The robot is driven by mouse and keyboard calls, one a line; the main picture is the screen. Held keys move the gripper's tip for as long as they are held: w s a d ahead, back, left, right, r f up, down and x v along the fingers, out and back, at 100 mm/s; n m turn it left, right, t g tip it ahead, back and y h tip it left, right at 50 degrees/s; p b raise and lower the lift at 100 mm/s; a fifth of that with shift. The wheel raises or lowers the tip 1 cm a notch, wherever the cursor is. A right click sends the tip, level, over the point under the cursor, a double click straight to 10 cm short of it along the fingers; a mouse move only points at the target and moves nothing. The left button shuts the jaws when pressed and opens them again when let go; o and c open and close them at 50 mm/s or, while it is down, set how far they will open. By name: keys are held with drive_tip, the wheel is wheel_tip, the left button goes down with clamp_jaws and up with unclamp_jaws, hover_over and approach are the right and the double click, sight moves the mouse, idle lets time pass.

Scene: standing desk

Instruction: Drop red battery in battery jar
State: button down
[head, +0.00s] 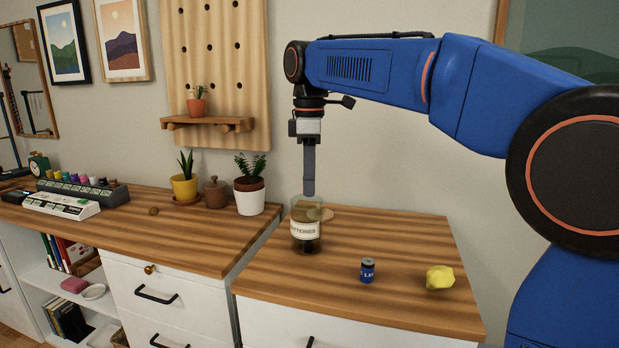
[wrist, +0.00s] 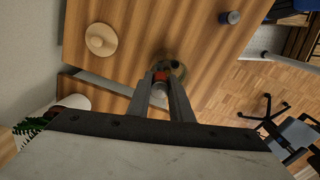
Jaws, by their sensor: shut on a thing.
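The battery jar (head: 306,231) is a clear glass jar with a white label, standing open near the back left of the right-hand desktop. My gripper (head: 308,194) points straight down above the jar's mouth. In the wrist view my gripper (wrist: 161,88) is shut on the red battery (wrist: 160,76), which shows red with a silvery end between the fingers. The jar (wrist: 177,71) shows beyond the fingertips there, with dark things inside. In the head view the red battery cannot be made out; the fingers hide it.
A round wooden lid (wrist: 101,40) lies beside the jar. A blue battery (head: 367,270) stands on the desk, with a yellow crumpled lump (head: 440,278) to its right. A potted plant (head: 249,197) stands left of the jar.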

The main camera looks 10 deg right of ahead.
idle(0.3)
drive_tip(key=c, duration=1.5)
unclamp_jaws()
